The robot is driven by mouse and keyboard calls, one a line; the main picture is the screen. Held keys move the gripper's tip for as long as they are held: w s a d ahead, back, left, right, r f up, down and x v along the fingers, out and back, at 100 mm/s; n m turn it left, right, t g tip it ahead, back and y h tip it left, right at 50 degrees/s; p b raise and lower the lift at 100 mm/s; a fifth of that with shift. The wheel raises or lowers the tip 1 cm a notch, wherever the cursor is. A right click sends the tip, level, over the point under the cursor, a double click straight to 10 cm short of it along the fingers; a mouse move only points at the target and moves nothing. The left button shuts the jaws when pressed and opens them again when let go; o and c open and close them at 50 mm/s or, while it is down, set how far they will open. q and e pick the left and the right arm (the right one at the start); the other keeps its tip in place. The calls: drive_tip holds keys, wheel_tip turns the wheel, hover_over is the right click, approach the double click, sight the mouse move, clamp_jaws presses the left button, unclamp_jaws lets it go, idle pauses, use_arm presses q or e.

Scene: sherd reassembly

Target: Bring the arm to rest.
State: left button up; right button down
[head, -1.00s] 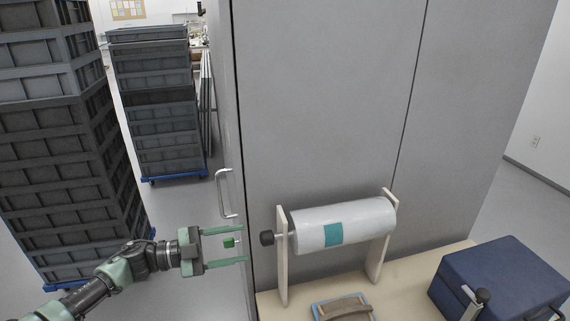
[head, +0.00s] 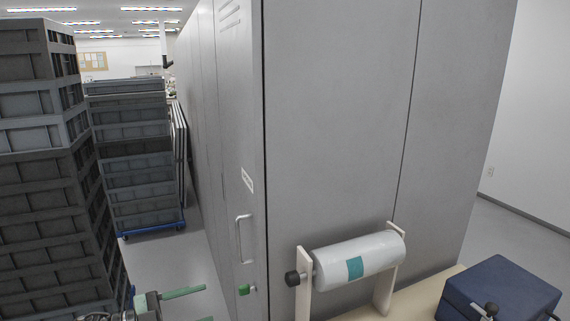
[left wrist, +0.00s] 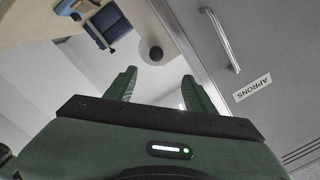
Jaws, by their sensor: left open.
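My left gripper (head: 208,304) is at the bottom edge of the head view, its lower part cut off. Its two green fingers are apart with nothing between them. In the left wrist view the open fingers (left wrist: 160,78) also show empty. The gripper is left of the tall grey cabinet (head: 335,120) and apart from it. My right gripper is not in view.
Stacked grey crates (head: 45,190) stand at the left, with another stack on a blue dolly (head: 150,232) behind. A white roll (head: 360,258) on a stand and a blue box (head: 500,287) are at the lower right. Clear floor (head: 203,255) lies between crates and cabinet.

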use_arm(q)
drive_tip(key=w+a+f+n+t+y, duration=0.1)
drive_tip(key=a+f+n+t+y, duration=0.15)
drive_tip(key=f+n, duration=0.45)
drive_tip(key=w+a+f+n+t+y, duration=0.15)
drive_tip(key=f+t+y, duration=0.25)
drive_tip(key=f, duration=0.6)
drive_tip(key=s+a+f+n+g+y, duration=0.1)
drive_tip(key=s+a+f+n+y, duration=0.15)
drive_tip(key=s+f, duration=0.6)
drive_tip(key=s+a+f+n+g+y, duration=0.1)
drive_tip(key=s+f+n+g+y, duration=0.2)
drive_tip(key=f, duration=1)
drive_tip(key=s+f+n+g+y, duration=0.2)
drive_tip(key=s+f, duration=0.5)
drive_tip(key=s, duration=0.3)
drive_tip(key=s+f+n+g+y, duration=0.2)
drive_tip(key=s+f, duration=0.6)
drive_tip(key=s, duration=0.3)
drive_tip(key=s+d+f+g, duration=0.2)
drive_tip(key=s, duration=0.8)
drive_tip(key=s+d+f+n+g, duration=0.1)
drive_tip(key=s+d+f+g, duration=0.1)
drive_tip(key=s, duration=0.9)
drive_tip(key=shift+d+f+n+g, duration=0.3)
drive_tip(key=shift+f+g, duration=0.25)
